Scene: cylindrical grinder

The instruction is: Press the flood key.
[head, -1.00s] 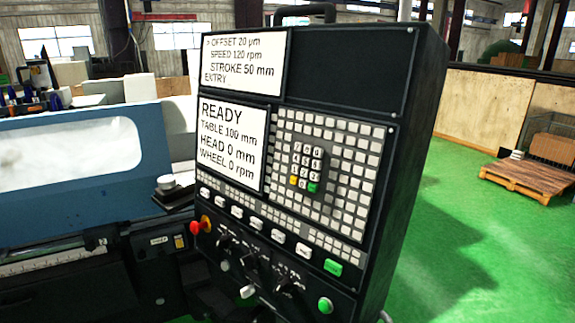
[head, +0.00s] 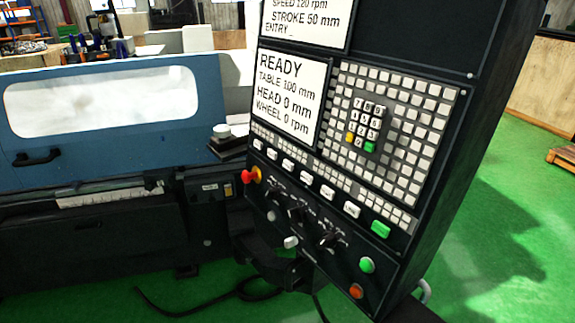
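The control panel (head: 425,185) of the grinder stands right of centre. A slanting row of white keys (head: 305,177) runs below its screen and ends at a green key (head: 380,229). The labels on these keys are too small to read, so I cannot tell which one is the flood key. The lower screen (head: 290,95) reads READY, TABLE 100 mm, HEAD 0 mm, WHEEL 0 rpm. Neither of my grippers is in view.
The blue machine door (head: 110,145) is at left.

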